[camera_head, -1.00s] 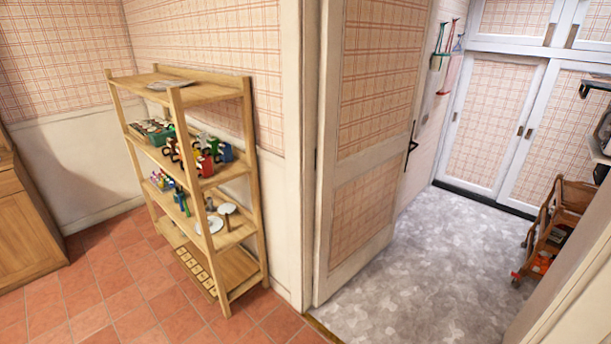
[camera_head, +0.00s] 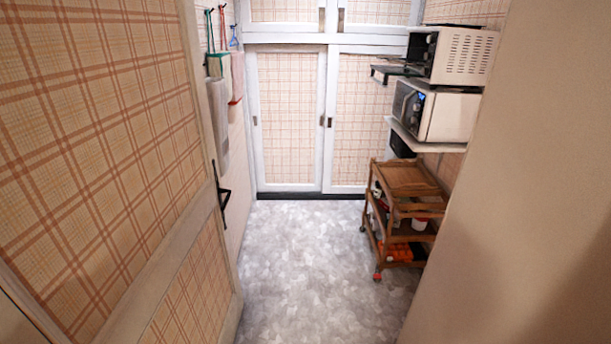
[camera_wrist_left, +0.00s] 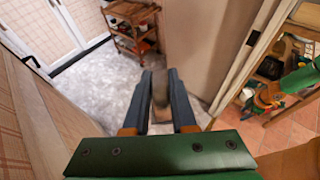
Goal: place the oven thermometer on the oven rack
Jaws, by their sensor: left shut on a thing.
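My left gripper (camera_wrist_left: 160,103) is shut on a small grey-brown thing (camera_wrist_left: 160,88), seen edge-on between the fingertips in the left wrist view. It may be the oven thermometer; its face is hidden. The toaster oven (camera_head: 466,56) stands at upper right in the head view, on top of a microwave. Its front faces left and a dark flat part (camera_head: 391,71) sticks out of it; I cannot tell whether this is the rack or the lowered door.
A plaid door (camera_head: 110,150) stands open on the left, and a pale wall edge (camera_head: 500,190) closes in on the right. The grey floor (camera_head: 310,270) between is clear. A wooden cart (camera_head: 405,180) stands under the microwave (camera_head: 432,113). Sliding cupboards (camera_head: 290,120) fill the back.

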